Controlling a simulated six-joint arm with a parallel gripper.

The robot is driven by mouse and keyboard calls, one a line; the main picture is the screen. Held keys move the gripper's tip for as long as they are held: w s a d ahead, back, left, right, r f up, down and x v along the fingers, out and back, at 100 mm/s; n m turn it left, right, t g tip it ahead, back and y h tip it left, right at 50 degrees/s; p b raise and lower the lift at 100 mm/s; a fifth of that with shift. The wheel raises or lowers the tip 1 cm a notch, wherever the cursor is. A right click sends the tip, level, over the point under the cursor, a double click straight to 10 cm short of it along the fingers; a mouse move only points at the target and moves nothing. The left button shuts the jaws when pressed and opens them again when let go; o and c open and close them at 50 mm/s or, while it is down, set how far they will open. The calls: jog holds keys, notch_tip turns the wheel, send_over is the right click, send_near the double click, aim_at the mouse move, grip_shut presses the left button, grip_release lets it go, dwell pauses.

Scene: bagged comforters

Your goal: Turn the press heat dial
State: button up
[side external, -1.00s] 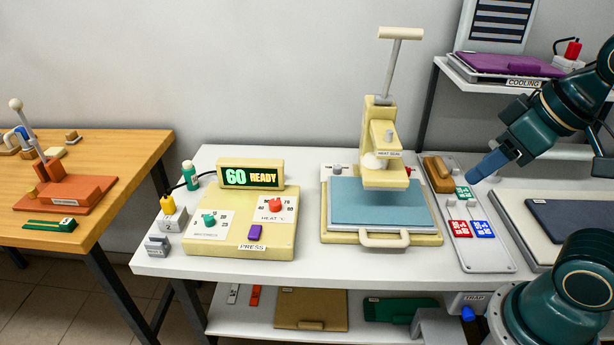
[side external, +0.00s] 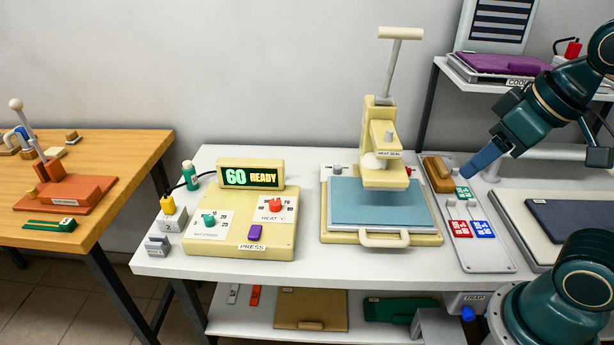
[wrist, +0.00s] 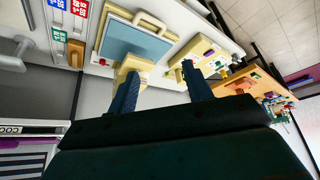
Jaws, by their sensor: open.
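The press heat dial (side external: 275,205) is a red knob on a white scale plate marked HEAT, at the upper right of the cream press control box (side external: 225,250). A teal dial (side external: 209,220) sits to its left and a purple button (side external: 255,232) below it. The display (side external: 250,176) reads 60 READY. My gripper (side external: 466,174) is far to the right, above the tray with the tags. In the wrist view my gripper (wrist: 158,85) has its two blue fingers apart with nothing between them. The control box (wrist: 205,58) shows there partly behind a finger.
The cream heat press (side external: 382,150) with its blue pad (side external: 380,203) stands between my gripper and the control box, its lever upright. A grey tray (side external: 490,258) holds several tags and a brown block (side external: 437,174).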

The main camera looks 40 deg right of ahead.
jog(key=w+a+r+g, duration=0.15)
jog(key=w+r, duration=0.25)
jog(key=w, duration=0.7)
jog(key=g, duration=0.4)
send_over(275, 202)
notch_tip(275, 202, down, 16)
jog(key=f, duration=0.1)
jog(key=shift+r, duration=0.25)
jog(key=shift+f, duration=0.1)
jog(key=shift+f, duration=6.8)
